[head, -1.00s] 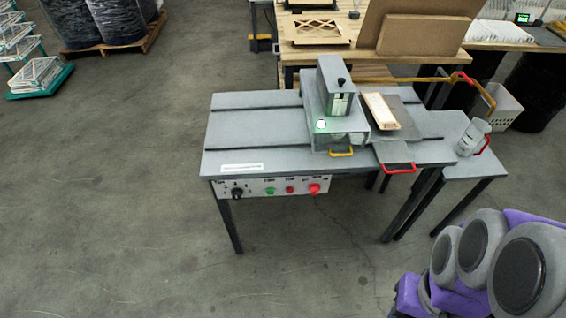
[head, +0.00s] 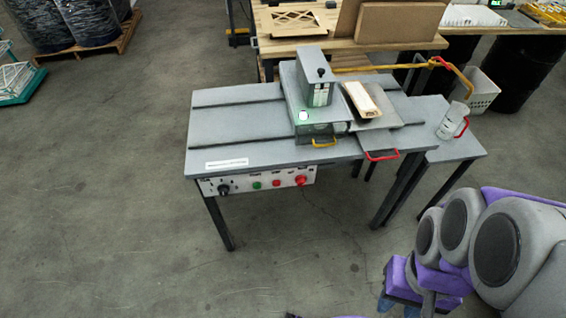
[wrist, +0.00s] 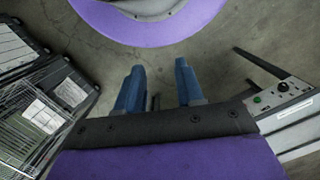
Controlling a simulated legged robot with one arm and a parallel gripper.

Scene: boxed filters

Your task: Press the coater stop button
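The coater (head: 250,125) is a grey table-like machine in the middle of the head view. Its white front panel (head: 240,187) carries a black knob (head: 224,189), a green button (head: 257,185), a small red button (head: 276,183) and a larger red button (head: 300,180). The labels are too small to read. My gripper (wrist: 158,68) has two blue fingers spread apart with nothing between them. It is away from the panel, low at the right in the head view. The wrist view shows the knob (wrist: 283,87) and green button (wrist: 257,99) at right.
A side table (head: 455,150) with a clear jug (head: 452,121) stands at right. The floor (head: 120,230) before the panel is clear. A wire rack (wrist: 40,115) shows in the wrist view.

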